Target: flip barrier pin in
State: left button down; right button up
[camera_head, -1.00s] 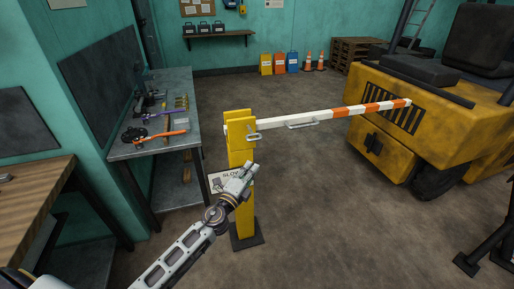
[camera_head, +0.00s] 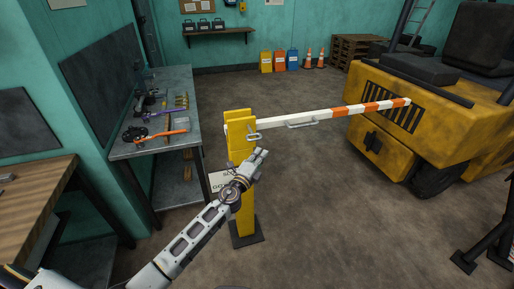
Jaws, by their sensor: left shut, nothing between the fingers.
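The barrier has a yellow post (camera_head: 246,215) and a white and orange arm (camera_head: 345,113) that lies about level, reaching right toward the forklift. A small metal pin with a ring (camera_head: 253,137) shows at the upper front of the post, near the arm's root. My left gripper (camera_head: 263,154) is shut and empty, just below and right of the pin, in front of the post. Whether it touches the post cannot be told. My left arm partly hides the post and the white sign on it (camera_head: 221,181). My right gripper is not in view.
A yellow forklift (camera_head: 410,120) stands at the right. A grey workbench with tools (camera_head: 188,100) stands left of the post, and a wooden table (camera_head: 30,195) at the far left. The floor (camera_head: 340,210) right of the post is clear.

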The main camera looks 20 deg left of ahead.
pick_arm(q)
jog(key=w+a, duration=0.2)
jog(key=w, duration=0.1)
jog(key=shift+w+a+r, duration=0.1)
jog(key=shift+r, duration=0.25)
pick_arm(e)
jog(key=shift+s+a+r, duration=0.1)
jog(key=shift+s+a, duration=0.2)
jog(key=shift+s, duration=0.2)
